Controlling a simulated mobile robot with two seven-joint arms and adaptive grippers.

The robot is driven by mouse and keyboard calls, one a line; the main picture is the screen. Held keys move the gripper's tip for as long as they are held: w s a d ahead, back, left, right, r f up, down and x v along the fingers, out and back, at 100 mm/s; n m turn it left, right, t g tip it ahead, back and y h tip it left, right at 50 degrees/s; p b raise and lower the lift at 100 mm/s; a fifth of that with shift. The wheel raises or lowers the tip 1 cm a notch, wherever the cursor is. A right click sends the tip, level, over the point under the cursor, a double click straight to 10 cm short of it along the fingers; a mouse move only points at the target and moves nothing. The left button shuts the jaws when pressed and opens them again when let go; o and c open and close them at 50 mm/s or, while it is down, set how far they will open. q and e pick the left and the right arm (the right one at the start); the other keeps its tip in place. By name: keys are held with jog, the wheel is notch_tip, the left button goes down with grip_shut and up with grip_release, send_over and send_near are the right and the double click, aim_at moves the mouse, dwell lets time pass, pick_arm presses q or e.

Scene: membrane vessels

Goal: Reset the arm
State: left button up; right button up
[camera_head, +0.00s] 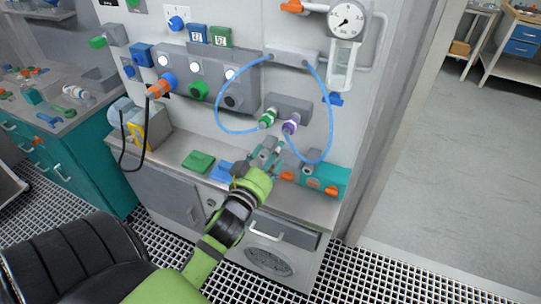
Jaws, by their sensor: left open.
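My left arm is green and black and comes in from the bottom left. My left gripper (266,156) is open in front of the wall panel, just below a green-and-white connector (268,117) and a purple-and-white connector (291,123). I cannot tell whether its fingers touch anything; nothing clear is held between them. Blue tubes (332,120) loop from the connectors up to a grey block (292,57). My right gripper is not in view.
A pressure gauge (346,20) is at the upper right. Green (198,162) and blue (222,171) pieces lie on the counter, with a teal unit (325,178) at its right end. A teal bench (85,160) stands left. The floor at right is clear.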

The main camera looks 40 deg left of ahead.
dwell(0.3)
pick_arm(q)
jog(key=s+d+f+m+g+h+b, duration=0.1)
jog(key=s+d+f+g, duration=0.15)
jog(key=f, duration=0.95)
jog(key=s+d+f+g+h, duration=0.1)
jog(key=s+d+f+g, duration=0.15)
jog(key=f, duration=0.95)
jog(key=s+d+f+m+g+h+b, duration=0.1)
jog(key=s+d+f+g, duration=0.15)
jog(key=f, duration=0.95)
jog(key=s+d+f+m+g, duration=0.1)
jog(key=s+f+g, duration=0.3)
jog(key=s+f, duration=0.6)
jog(key=s+d+f+m+g+h+b, duration=0.1)
jog(key=s+f+g, duration=0.4)
jog(key=s, duration=1.6)
notch_tip(320, 180, down, 6)
jog(key=shift+d+r+m, duration=0.25)
jog(key=shift+d+m, duration=0.25)
jog(key=shift+d, duration=0.05)
